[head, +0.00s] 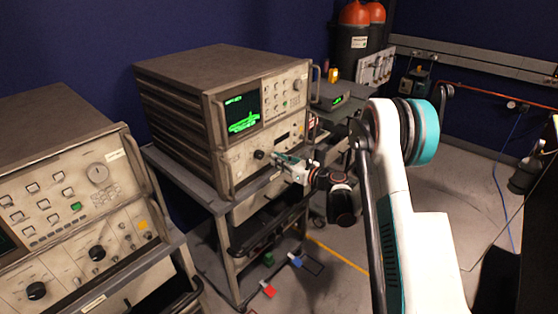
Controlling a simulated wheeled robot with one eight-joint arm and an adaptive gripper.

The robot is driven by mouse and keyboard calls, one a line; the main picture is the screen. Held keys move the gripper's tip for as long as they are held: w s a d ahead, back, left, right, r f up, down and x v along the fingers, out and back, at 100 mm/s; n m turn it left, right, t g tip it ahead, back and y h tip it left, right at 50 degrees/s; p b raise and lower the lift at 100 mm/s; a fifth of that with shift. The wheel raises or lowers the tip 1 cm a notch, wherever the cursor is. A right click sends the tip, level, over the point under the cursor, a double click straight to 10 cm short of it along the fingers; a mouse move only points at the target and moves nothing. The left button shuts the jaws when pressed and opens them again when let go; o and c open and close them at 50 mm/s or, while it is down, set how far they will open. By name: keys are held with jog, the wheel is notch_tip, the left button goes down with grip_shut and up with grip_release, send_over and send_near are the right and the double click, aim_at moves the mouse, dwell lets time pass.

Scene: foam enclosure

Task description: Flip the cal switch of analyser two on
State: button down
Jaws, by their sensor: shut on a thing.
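An analyser with a lit green-trace screen (241,113) stands on a cart in the middle of the head view. Its lower front panel carries a black knob (259,154) and small controls. My gripper (279,160) is at this lower panel, just right of the black knob, shut on a small control there. The fingers hide that control, so I cannot tell its position or read its label. A second analyser (72,204) stands at the left, nearer to me, with knobs, buttons and a yellow patch. The labels on both units are too small to read.
The analyser's cart (217,204) has a lower shelf under my gripper. A small unit with a green display (338,100) stands behind at the right. Dark bins with orange tops (355,14) are at the back. Red and blue pieces lie low by the cart. Floor at right is partly clear.

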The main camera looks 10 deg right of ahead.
jog(key=shift+w+r+g+h+p, duration=0.1)
jog(key=shift+r+g+h+p, duration=0.5)
jog(key=shift+g+p, duration=0.45)
jog(key=shift+w+r+g+h+p, duration=0.1)
jog(key=shift+r+g+h+p, duration=0.25)
jog(key=shift+g+h+p, duration=0.65)
jog(key=c, duration=1.7)
grip_release()
jog(key=shift+s, duration=0.1)
jog(key=v, duration=1.2)
jog(key=shift+d+f, duration=0.1)
jog(key=shift+f, duration=0.15)
